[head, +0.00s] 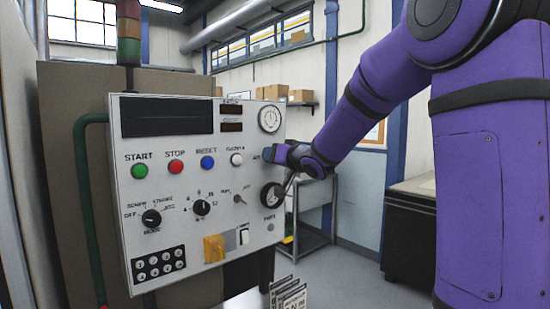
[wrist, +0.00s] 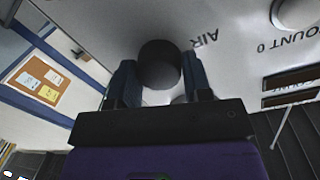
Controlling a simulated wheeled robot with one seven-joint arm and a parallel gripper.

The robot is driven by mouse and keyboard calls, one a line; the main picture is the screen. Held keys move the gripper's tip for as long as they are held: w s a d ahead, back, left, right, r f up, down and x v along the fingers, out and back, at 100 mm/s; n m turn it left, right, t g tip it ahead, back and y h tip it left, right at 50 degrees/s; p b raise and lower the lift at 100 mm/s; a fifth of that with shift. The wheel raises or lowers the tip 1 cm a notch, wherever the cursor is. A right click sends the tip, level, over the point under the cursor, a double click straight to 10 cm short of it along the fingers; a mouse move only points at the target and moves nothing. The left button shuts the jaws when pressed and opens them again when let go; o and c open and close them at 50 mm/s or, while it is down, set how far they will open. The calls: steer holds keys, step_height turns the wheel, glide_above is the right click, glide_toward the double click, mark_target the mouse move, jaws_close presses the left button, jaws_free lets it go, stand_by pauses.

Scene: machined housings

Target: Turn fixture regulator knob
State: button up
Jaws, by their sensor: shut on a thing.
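The control panel (head: 190,234) is a light grey, upright box with labelled buttons and dials. My gripper (head: 277,154) is at its right edge, beside the AIR label and below a round white gauge (head: 269,119). In the wrist view the regulator knob (wrist: 160,60) is a dark round cylinder standing out from the panel face beside the AIR lettering. My gripper's two fingers (wrist: 159,80) are on either side of the knob and shut on it. In the head view the knob is hidden by my gripper.
A black round part (head: 271,195) sits on the panel just below my gripper. A white button (head: 237,159) and a small lever switch (head: 240,199) are to the left. A metal cart (head: 312,238) stands behind, and a dark bench (head: 408,230) is at the right.

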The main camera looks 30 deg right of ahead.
steer(key=shift+m, duration=1.1)
steer(key=o, duration=0.9)
steer(key=s, duration=0.3)
steer(key=s+d, duration=0.1)
steer(key=s, duration=0.6)
steer(key=shift+s+d+r, duration=0.35)
steer(key=shift+r, duration=0.05)
